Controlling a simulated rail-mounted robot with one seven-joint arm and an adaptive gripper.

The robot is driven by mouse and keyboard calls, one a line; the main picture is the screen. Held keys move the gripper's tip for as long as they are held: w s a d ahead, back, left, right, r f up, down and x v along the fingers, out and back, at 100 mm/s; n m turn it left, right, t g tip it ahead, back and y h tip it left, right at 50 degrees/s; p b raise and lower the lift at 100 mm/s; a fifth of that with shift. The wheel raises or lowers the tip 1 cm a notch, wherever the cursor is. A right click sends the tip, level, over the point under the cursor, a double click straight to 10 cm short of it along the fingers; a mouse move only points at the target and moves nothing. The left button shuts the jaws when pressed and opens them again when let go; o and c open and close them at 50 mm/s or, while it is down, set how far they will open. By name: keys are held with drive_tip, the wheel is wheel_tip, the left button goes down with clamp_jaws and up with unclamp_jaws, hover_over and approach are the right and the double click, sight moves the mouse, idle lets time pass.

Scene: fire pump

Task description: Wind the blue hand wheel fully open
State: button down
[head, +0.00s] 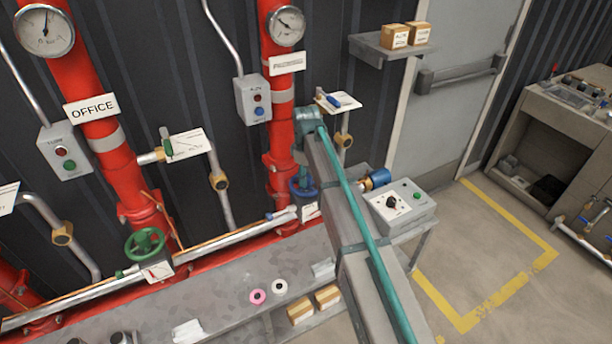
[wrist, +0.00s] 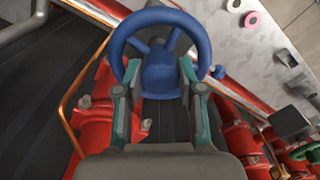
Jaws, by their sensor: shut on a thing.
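The blue hand wheel (head: 300,190) sits on the red pipe below the right-hand gauge in the head view, partly hidden by my arm. In the wrist view the blue hand wheel (wrist: 160,68) fills the top middle, with its rim, spokes and hub showing. My gripper (wrist: 159,82) has one finger on each side of the hub, with the fingertips inside or at the near part of the rim. It is shut on the wheel. The exact contact points are hard to see. In the head view the gripper is mostly hidden behind my arm.
A green hand wheel (head: 145,243) is on the pipe to the left. A grey control box (head: 400,205) stands right of my arm. A grey bench (head: 215,300) runs below, with a pink ring (head: 258,296) and a white ring (head: 280,287). The floor at right is clear.

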idle(0.3)
drive_tip(key=n+p, duration=0.1)
drive_tip(key=n, duration=0.5)
drive_tip(key=shift+n, duration=1)
drive_tip(key=n, duration=0.4)
drive_tip(key=shift+p, duration=0.4)
drive_tip(key=n, duration=0.4)
